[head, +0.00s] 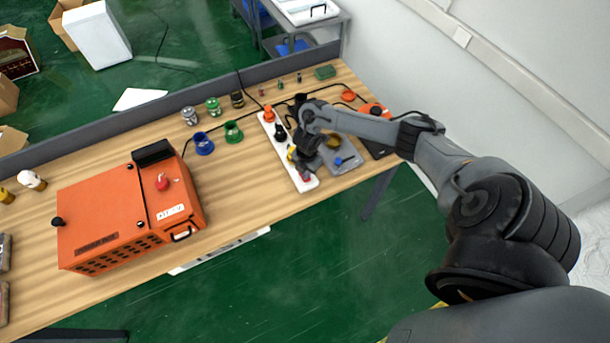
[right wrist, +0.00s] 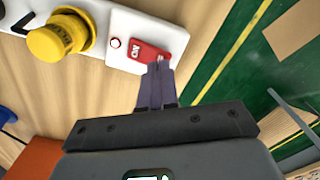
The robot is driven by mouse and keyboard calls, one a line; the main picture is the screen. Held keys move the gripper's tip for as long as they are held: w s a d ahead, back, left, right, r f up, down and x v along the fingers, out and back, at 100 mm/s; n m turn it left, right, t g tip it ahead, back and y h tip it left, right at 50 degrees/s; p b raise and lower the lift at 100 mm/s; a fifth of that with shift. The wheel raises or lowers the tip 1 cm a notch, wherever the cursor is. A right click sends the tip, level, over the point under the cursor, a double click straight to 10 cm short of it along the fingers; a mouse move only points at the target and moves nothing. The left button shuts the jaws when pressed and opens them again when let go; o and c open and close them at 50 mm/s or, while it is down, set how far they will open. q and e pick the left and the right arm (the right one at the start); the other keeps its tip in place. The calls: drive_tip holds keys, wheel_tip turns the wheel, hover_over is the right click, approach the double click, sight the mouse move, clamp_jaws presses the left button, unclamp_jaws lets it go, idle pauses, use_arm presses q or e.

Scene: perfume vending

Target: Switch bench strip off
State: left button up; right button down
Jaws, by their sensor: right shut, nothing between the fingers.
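The white bench strip (head: 298,184) lies on the wooden bench, with orange, black and yellow plugs along it. Its red rocker switch (head: 306,178) is at the near end. In the right wrist view, the red switch (right wrist: 146,52) carries white "ON" lettering, with a small red round part (right wrist: 115,43) and the yellow plug (right wrist: 58,40) beside it. My right gripper (right wrist: 158,64) is shut and empty, its fingertips at the edge of the switch. Contact and the rocker's tilt are hard to tell. In the head view my right gripper (head: 302,168) partly hides the strip. My left gripper is out of view.
A large orange box (head: 120,215) stands on the bench to the left. Blue (head: 203,145) and green (head: 233,132) cups stand between it and the strip. A grey tray (head: 343,156) lies right of the strip. The front bench edge is close to the switch.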

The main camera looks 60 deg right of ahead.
drive_tip(key=shift+f+b, duration=0.5)
drive_tip(key=shift+f, duration=0.1)
idle(0.3)
drive_tip(key=shift+f+b, duration=0.3)
drive_tip(key=shift+f, duration=0.15)
drive_tip(key=shift+r, duration=0.1)
wheel_tip(320, 180, up, 4)
drive_tip(key=p, duration=0.4)
drive_tip(key=shift+r, duration=0.1)
drive_tip(key=shift+r+p, duration=1.4)
drive_tip(key=shift+p, duration=0.1)
drive_tip(key=shift+s+f, duration=0.1)
